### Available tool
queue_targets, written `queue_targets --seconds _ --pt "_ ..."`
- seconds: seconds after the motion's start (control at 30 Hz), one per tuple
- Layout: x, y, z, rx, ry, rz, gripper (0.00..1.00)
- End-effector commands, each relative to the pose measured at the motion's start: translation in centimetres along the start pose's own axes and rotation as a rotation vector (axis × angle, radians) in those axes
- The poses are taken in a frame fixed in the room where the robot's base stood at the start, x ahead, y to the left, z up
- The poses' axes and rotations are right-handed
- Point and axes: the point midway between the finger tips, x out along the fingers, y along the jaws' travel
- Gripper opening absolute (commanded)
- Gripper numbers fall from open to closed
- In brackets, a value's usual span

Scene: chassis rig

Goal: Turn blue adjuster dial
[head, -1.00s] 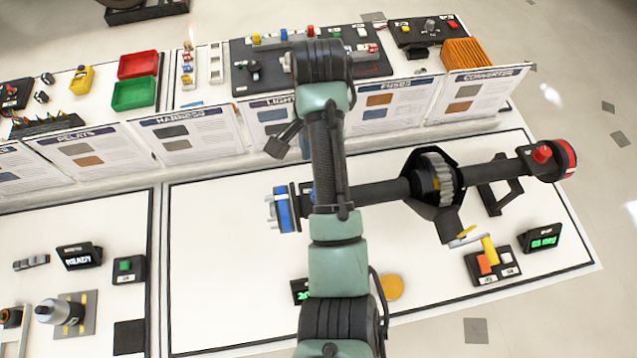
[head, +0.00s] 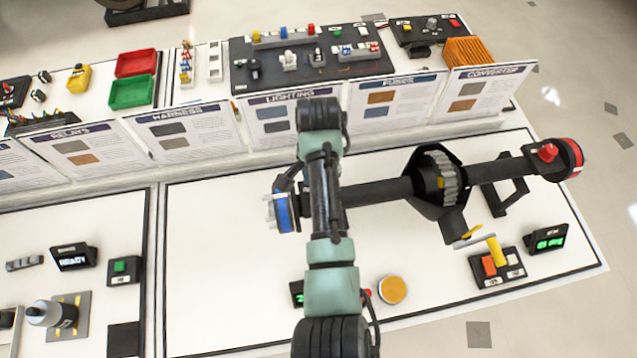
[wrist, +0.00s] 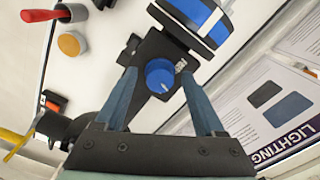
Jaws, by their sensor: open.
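The blue adjuster dial (wrist: 160,75) shows in the wrist view as a round blue knob on a black bracket at the blue-banded end of the axle. My gripper (wrist: 158,76) is open. In the picture its two blue-grey fingers lie on either side of the dial, with a gap to it on both sides. I cannot tell how far the fingertips are from it in depth. The blue-banded axle end (head: 283,212) also shows in the head view, just left of my arm. There the dial itself is hidden behind my arm.
The black axle (head: 380,190) runs right to a red-banded end (head: 571,158). Upright information cards (head: 280,121) stand close behind the blue end. A yellow-orange round button (head: 392,290) and a lever box (head: 497,266) stand in front. The white table left of the axle is clear.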

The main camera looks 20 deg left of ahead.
Motion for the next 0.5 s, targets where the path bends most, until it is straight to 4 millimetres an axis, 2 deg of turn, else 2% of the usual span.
queue_targets --seconds 0.07,0.1,0.4,0.5 --pt "0.0 0.01 0.01 0.0 0.0 0.0 0.71" --pt "0.0 0.01 0.01 0.0 0.0 0.0 0.67" --pt "-0.03 0.01 0.0 0.0 0.0 0.0 0.13" --pt "-0.04 0.02 0.0 0.0 0.0 0.0 0.0"
